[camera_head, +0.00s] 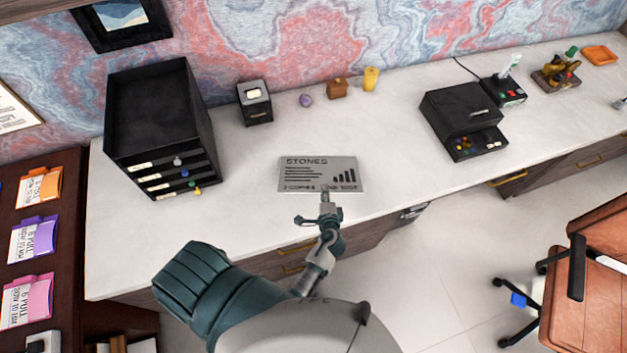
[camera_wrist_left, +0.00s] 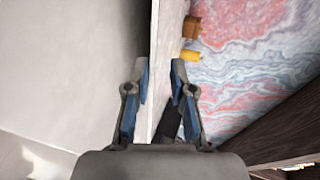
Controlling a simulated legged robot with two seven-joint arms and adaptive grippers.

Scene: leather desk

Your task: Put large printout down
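The large printout (camera_head: 318,174) is a grey sheet with dark print headed STONES and a small bar chart. In the head view it appears over the white desktop, face toward the camera. My left gripper (camera_head: 326,191) is at the middle of its lower edge and overlaps it slightly. In the left wrist view the blue-padded fingertips (camera_wrist_left: 160,68) stand a little apart. I cannot tell whether the sheet is between them, or whether it rests on the desk. A plain grey surface fills the left of that view; I cannot identify it. My right gripper is out of view.
On the desk (camera_head: 240,205) stand a black tray tower (camera_head: 158,125) at left, a small black box (camera_head: 254,103), a brown box (camera_head: 337,89), a yellow object (camera_head: 370,79) and a black device (camera_head: 465,120). Desktop around the sheet looks clear. A brown chair (camera_head: 590,290) stands at right.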

